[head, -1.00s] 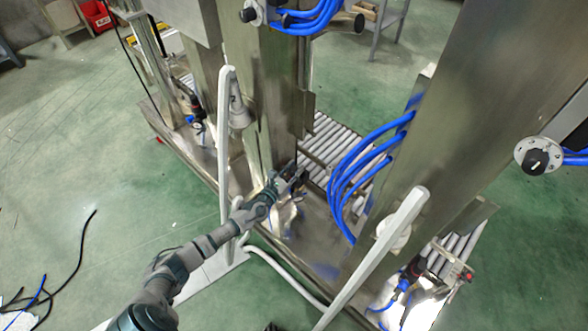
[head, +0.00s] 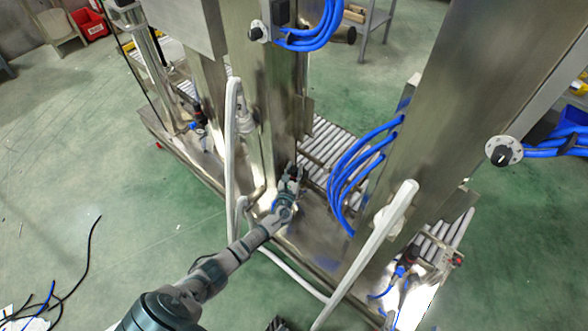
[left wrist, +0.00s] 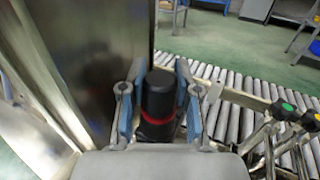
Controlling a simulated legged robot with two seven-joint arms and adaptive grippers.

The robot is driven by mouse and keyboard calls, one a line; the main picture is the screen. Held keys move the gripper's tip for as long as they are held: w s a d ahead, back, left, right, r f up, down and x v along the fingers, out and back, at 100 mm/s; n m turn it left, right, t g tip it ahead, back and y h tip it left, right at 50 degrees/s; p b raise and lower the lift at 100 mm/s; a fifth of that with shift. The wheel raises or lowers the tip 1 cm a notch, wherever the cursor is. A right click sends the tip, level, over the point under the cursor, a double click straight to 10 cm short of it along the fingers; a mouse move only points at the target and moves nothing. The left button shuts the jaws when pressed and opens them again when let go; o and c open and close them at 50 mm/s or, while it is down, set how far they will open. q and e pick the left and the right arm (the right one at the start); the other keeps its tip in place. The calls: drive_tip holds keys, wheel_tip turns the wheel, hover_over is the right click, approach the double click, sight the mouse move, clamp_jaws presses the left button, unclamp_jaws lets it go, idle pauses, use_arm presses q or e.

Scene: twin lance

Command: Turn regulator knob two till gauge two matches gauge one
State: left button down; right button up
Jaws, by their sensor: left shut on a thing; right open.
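My left gripper (head: 292,173) reaches in from the lower left to the foot of the middle steel column. In the left wrist view, its two fingers (left wrist: 160,72) are shut on a black regulator knob (left wrist: 160,95) with a red ring, one finger on each side. The knob stands upright. In the head view the gripper mostly hides it. Another black-and-red regulator (head: 408,258) sits at the lower right, and one more (head: 200,118) is at the left. I cannot make out a gauge face or needle. My right gripper is not in view.
Steel columns (head: 455,120) and white bent rails (head: 372,255) stand close around the arm. Blue hoses (head: 345,170) loop to the right of the gripper. A roller conveyor (head: 330,140) runs behind. Dark cables (head: 85,265) lie on the open green floor at left.

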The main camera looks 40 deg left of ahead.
use_arm(q)
drive_tip(key=c, duration=1.1)
unclamp_jaws()
drive_tip(key=v, duration=1.2)
drive_tip(key=shift+f, duration=0.15)
drive_tip(key=shift+o, duration=0.2)
